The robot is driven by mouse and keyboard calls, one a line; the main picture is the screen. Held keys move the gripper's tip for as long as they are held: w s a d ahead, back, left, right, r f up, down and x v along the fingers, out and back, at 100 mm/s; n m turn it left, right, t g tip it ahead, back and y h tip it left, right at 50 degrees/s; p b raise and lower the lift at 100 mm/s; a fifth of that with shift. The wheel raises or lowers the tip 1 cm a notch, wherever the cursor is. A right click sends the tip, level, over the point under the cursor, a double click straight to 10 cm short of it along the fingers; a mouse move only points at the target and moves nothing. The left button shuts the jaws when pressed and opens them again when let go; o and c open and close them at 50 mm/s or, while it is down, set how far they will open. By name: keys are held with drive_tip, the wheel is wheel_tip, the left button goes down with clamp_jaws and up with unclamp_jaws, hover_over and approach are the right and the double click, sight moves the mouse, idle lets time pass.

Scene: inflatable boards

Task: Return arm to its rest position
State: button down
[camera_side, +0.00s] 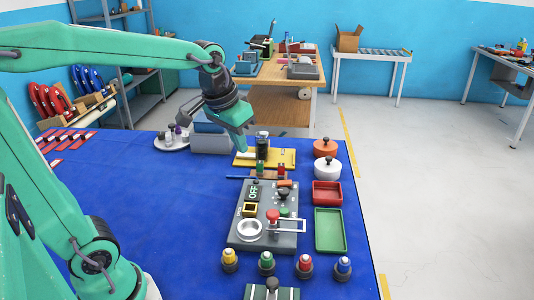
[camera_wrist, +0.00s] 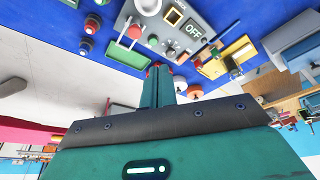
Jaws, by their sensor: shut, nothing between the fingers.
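My green arm reaches from the left over the blue table (camera_side: 130,195) in the side view. My gripper (camera_side: 240,146) hangs above the table's far part, near a dark cylinder (camera_side: 262,146) that stands by a yellow tray (camera_side: 285,158). I cannot tell the exact gap between them. In the wrist view my gripper (camera_wrist: 161,72) has its fingers together with nothing held. The wrist view looks past the fingers at the grey control panel (camera_wrist: 155,35), which also shows in the side view (camera_side: 243,225).
An orange pot (camera_side: 325,147), a white pot (camera_side: 328,168), a red tray (camera_side: 327,194) and a green tray (camera_side: 330,230) line the right edge. Several colored knobs (camera_side: 266,263) stand in front. A blue-grey box (camera_side: 208,138) stands behind. The table's left middle is clear.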

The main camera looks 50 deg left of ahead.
drive_tip(key=s+d+f+m+t, duration=0.1)
drive_tip(key=s+d+f+t, duration=0.1)
drive_tip(key=s, duration=0.9)
drive_tip(key=shift+s+d+f, duration=0.15)
drive_tip(key=shift+s+d, duration=0.05)
drive_tip(key=shift+s, duration=0.15)
idle(0.6)
